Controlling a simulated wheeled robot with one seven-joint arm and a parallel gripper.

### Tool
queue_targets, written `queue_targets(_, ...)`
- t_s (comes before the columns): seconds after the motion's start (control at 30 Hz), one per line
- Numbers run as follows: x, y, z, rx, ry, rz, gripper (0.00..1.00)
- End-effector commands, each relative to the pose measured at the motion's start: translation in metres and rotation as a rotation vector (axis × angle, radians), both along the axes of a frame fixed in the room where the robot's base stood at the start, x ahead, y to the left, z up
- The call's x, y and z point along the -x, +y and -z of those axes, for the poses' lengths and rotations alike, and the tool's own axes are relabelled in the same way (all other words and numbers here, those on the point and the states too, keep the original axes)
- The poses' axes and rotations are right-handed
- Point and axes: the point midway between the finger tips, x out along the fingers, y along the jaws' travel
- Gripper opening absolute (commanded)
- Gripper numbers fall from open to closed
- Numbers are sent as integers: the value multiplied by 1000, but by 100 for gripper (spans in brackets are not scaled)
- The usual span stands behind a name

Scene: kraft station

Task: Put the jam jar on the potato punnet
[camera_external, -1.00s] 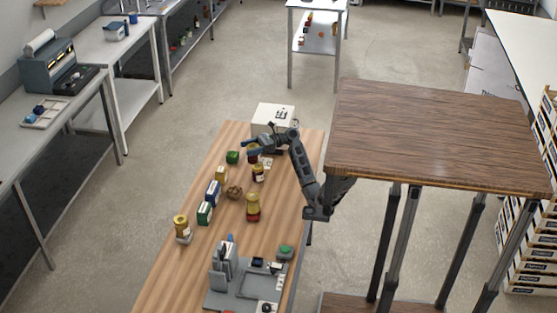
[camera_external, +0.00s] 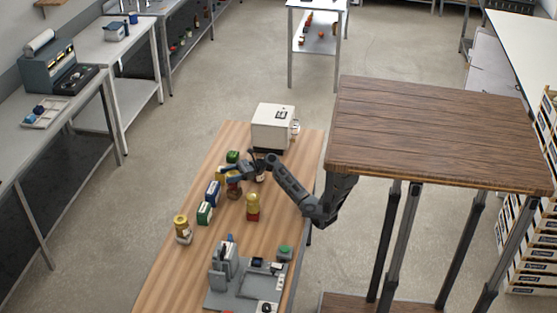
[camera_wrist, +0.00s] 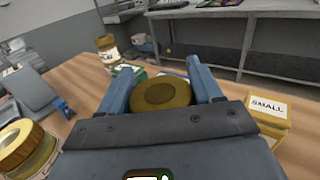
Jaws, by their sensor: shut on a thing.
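My gripper (camera_external: 230,175) is shut on a jar with a gold lid (camera_wrist: 160,95), which I take to be the jam jar. In the wrist view the round lid sits between the two blue-grey fingers. In the external view the jar is small and partly covered by my fingers. Whether the jar touches the punnet I cannot tell. The punnet does not show in the wrist view.
Close by are a yellow box labelled SMALL (camera_wrist: 268,112), a green box (camera_external: 232,156), a blue box (camera_external: 213,193) and another green box (camera_external: 204,212). A gold-lidded jar (camera_external: 253,207) stands nearer the camera. A white box (camera_external: 273,127) is at the far end.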

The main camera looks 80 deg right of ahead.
Motion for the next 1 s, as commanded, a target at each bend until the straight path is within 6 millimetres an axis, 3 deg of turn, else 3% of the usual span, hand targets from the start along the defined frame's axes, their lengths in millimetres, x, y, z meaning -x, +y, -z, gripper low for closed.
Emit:
queue_targets(0.47, 0, -1, 10, 1, -2, 1, 19)
queue_targets(0.5, 0, -1, 11, 2, -1, 1, 66)
queue_targets(0.77, 0, -1, 11, 2, -1, 1, 90)
queue_targets(1.0, 0, -1, 10, 2, -1, 1, 90)
